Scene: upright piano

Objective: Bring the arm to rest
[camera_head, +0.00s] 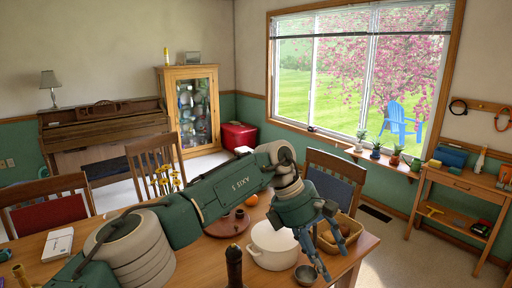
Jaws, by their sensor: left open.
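My left arm (230,188) comes in from the lower left and reaches across the wooden table. Its elbow and wrist bend over, so the left gripper (333,260) points downward near the table's right end. Its fingers are apart and I see nothing held between them. The gripper hangs just right of a white pot (272,243) and in front of a wicker basket (343,232). I cannot tell how close the fingers are to the small metal bowl (305,274) below. My right gripper is not in view.
The table also bears a white book (58,244), a dark pepper mill (234,266), a brown plate (226,225) and an orange (251,200). Chairs (336,176) stand around it. The piano (103,131) and a glass cabinet (190,110) are at the back. A side table (462,184) stands right.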

